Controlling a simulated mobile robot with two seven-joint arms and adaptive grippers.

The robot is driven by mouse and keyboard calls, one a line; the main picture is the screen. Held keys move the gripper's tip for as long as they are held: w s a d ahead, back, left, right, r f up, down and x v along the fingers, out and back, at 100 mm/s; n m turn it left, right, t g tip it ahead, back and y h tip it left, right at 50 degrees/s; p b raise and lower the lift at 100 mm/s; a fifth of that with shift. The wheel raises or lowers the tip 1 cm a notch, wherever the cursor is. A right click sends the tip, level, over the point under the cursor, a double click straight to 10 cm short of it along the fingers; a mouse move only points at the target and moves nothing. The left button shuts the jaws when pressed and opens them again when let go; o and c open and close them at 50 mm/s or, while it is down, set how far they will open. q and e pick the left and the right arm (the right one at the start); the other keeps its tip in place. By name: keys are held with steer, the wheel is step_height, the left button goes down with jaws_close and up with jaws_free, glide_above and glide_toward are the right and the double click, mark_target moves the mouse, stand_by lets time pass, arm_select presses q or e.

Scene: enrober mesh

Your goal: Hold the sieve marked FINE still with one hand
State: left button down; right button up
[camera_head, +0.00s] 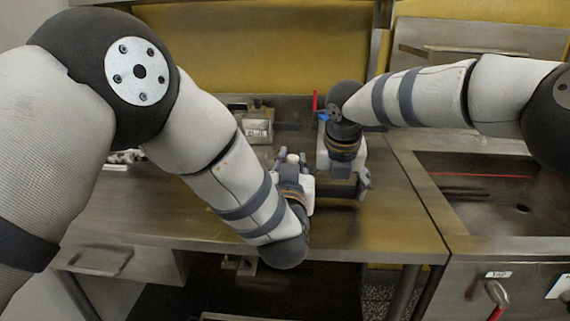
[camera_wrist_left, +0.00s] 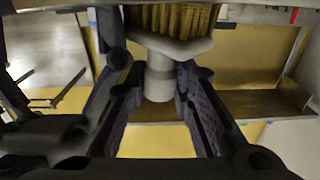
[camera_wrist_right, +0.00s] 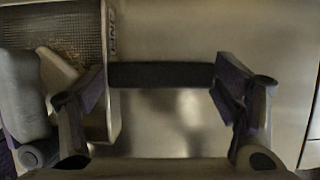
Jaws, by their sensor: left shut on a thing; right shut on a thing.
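The sieve's mesh (camera_wrist_right: 70,35) is at the left of the right wrist view. Its pale rim carries a partly covered label that seems to read FINE. A dark bar, the sieve's handle (camera_wrist_right: 160,75), runs out from the rim. My right gripper (camera_wrist_right: 165,85) is shut on this handle, a finger at each end. In the head view my right gripper (camera_head: 345,175) is low over the counter and hides most of the sieve. My left gripper (camera_wrist_left: 160,95) is shut on the grey handle of a brush (camera_wrist_left: 160,84) with tan bristles. It also shows in the head view (camera_head: 291,160).
A metal box-like item with a label (camera_head: 258,127) stands at the back of the counter (camera_head: 385,220). A red upright item (camera_head: 315,101) is behind my right gripper. A sink (camera_head: 500,205) is at the right. The counter's front right is clear.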

arm_select(q)
steer(key=shift+a+r, duration=0.15)
steer(key=shift+a, duration=1.65)
steer(key=shift+a+r, duration=0.15)
steer(key=shift+a, duration=1.65)
steer(key=shift+w+d+r, duration=0.1)
steer(key=shift+w, duration=0.6)
steer(key=shift+d+r, duration=0.2)
steer(key=shift+d, duration=3.55)
steer(key=a, duration=0.7)
steer(key=shift+a+r, duration=0.3)
steer(key=shift+r, duration=0.1)
steer(key=shift+r, duration=2.9)
